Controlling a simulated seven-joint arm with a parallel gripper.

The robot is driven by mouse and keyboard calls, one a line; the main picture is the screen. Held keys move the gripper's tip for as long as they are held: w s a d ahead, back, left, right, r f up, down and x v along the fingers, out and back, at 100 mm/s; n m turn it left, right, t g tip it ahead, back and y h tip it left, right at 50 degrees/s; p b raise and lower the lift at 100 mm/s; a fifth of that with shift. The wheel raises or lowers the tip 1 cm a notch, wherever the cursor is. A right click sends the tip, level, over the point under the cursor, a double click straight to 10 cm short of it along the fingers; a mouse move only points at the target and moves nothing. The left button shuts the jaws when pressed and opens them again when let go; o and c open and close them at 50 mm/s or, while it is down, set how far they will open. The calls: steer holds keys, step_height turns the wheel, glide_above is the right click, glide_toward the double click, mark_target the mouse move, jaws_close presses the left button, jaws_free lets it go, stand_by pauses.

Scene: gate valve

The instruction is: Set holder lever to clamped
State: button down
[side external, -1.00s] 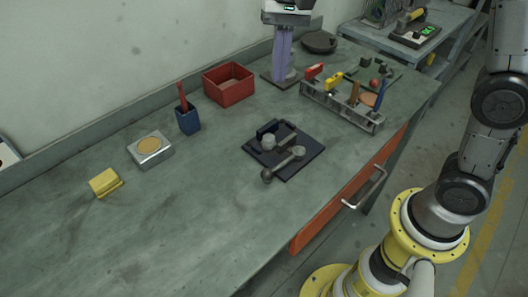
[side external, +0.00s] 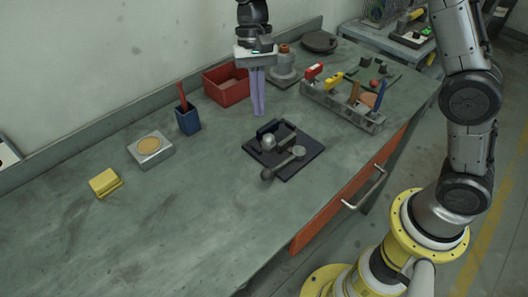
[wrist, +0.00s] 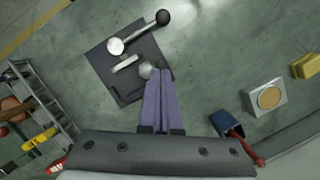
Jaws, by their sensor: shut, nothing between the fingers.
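The holder is a dark square plate (side external: 310,158) on the workbench with metal fittings on it. Its lever (side external: 283,165) is a bar with a dark ball knob (side external: 267,175) at the near-left end and a round metal pivot at the other. In the wrist view the lever (wrist: 140,31) runs from the pivot to the knob (wrist: 163,17), which overhangs the plate edge. My gripper (side external: 258,112) points down with its long purple fingers together, empty, above and behind the holder. In the wrist view my fingertips (wrist: 158,72) overlap the plate's near edge, beside a round metal knob (wrist: 146,69).
A red bin (side external: 226,86) and a grey flanged part with a brown top (side external: 284,65) stand behind my gripper. A blue cup (side external: 187,120) is to the left, a tool rack (side external: 342,106) to the right.

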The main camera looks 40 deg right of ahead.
mark_target(284, 162)
steer(key=x, duration=0.8)
steer(key=shift+s+f, duration=0.1)
steer(key=shift+s, duration=0.05)
steer(key=shift+s+a+f, duration=0.25)
steer(key=shift+s+a, duration=0.2)
steer(key=shift+s, duration=0.15)
steer(key=shift+s+a+f, duration=0.25)
steer(key=shift+s+a, duration=0.15)
steer(key=shift+s, duration=0.25)
steer(key=shift+s+a+f, duration=0.1)
steer(key=shift+s+a, duration=0.15)
steer(key=shift+s, duration=0.15)
